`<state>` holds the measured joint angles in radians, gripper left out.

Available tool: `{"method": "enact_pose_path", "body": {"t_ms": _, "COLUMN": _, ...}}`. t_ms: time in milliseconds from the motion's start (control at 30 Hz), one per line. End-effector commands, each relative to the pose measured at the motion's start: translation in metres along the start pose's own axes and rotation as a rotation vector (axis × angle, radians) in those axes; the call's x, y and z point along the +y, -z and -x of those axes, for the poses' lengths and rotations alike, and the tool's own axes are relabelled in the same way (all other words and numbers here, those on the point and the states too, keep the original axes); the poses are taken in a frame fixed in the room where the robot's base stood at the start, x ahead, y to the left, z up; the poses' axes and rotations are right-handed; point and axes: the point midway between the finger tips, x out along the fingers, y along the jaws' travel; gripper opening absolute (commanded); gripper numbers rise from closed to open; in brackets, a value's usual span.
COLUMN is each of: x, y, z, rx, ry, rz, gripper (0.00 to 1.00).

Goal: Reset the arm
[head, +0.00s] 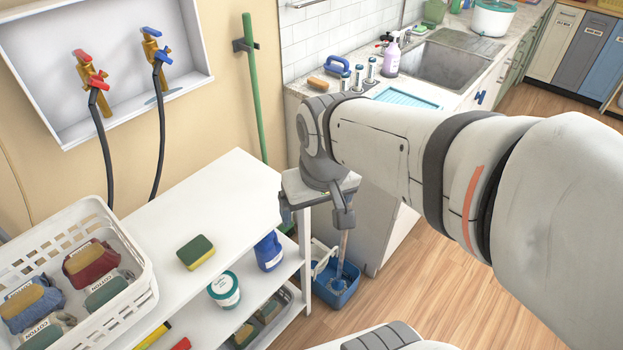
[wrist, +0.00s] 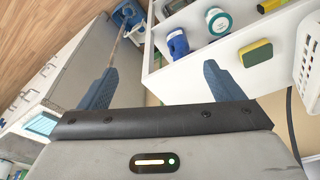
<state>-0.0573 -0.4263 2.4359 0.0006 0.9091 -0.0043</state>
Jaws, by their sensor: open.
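My gripper (head: 315,208) hangs from my arm at the right end of the white shelf unit (head: 232,182), pointing down. It is open. In the wrist view my gripper (wrist: 161,70) shows its two blue-grey fingers spread apart with nothing between them. The shelf's edge and a strip of floor lie beyond the fingers. My arm reaches across the right of the head view and hides part of the counter and floor.
A yellow-green sponge (head: 196,252) lies on the shelf top beside a white basket (head: 128,276) of labelled cloths. A white tub (head: 224,290) and blue bottle (head: 268,251) stand on a lower level. A blue mop bucket (head: 337,287) stands below my gripper. Wood floor at right is clear.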

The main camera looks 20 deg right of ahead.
Motion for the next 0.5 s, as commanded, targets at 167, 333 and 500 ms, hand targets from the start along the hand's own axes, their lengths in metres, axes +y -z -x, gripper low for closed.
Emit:
{"method": "enact_pose_path", "body": {"t_ms": 167, "x": 0.014, "y": -0.023, "z": 0.001, "rx": 0.027, "ry": -0.015, "rz": -0.057, "gripper": 0.87}}
{"method": "enact_pose_path", "body": {"t_ms": 333, "x": 0.015, "y": -0.025, "z": 0.001, "rx": 0.028, "ry": -0.017, "rz": -0.061, "gripper": 0.87}}
{"method": "enact_pose_path", "body": {"t_ms": 500, "x": 0.015, "y": -0.025, "z": 0.001, "rx": 0.028, "ry": -0.017, "rz": -0.06, "gripper": 0.87}}
